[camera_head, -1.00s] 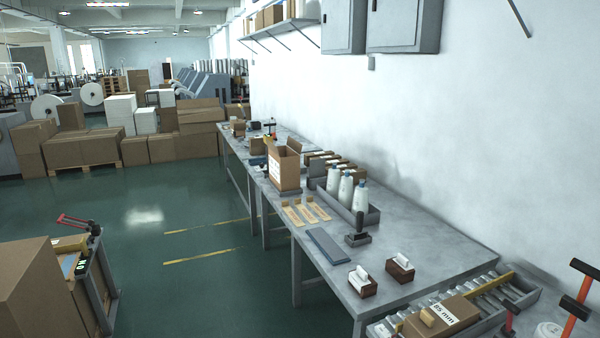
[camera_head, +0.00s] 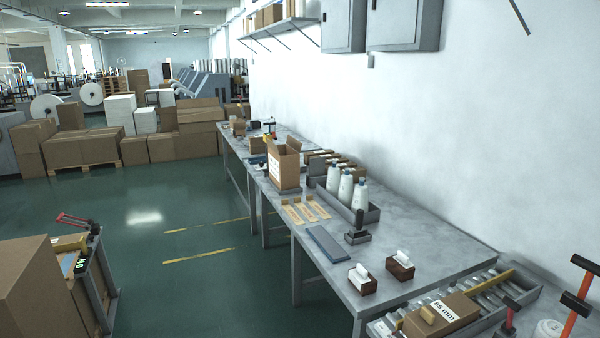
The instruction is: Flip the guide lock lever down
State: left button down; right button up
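Neither of my grippers shows in the head view. At the bottom right, a brown box (camera_head: 440,318) with a white "mm" label stands at a roller conveyor (camera_head: 520,300) with a yellow bar (camera_head: 488,288) along it. A red lever with a black knob (camera_head: 511,305) stands upright beside the box, partly cut off by the lower edge. An orange post with black grips (camera_head: 578,303) stands farther right. Another red lever (camera_head: 73,220) sits on a cart at the left, raised at a slant. I cannot tell which of these is the guide lock lever.
A long grey table (camera_head: 430,225) runs along the white wall. It carries an open carton (camera_head: 284,168), white bottles (camera_head: 346,188) in a tray, a blue slab (camera_head: 328,245) and two small brown boxes (camera_head: 400,267). Stacked cartons (camera_head: 30,300) stand at left. The green floor (camera_head: 190,290) between is clear.

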aim_at(512, 306)
jog(key=l+z, duration=0.4)
jog(key=l, duration=0.3)
jog(key=i+l+z, duration=0.15)
jog(key=l+z, duration=0.2)
jog(key=l, duration=0.35)
jog(key=i+j, duration=0.1)
jog(key=j, duration=0.35)
jog(key=i+j+u, duration=0.1)
jog(key=j, duration=0.35)
jog(key=i+j, duration=0.1)
jog(key=j, duration=0.3)
jog(key=i+j, duration=0.15)
jog(key=j, duration=0.3)
jog(key=k+u, duration=0.05)
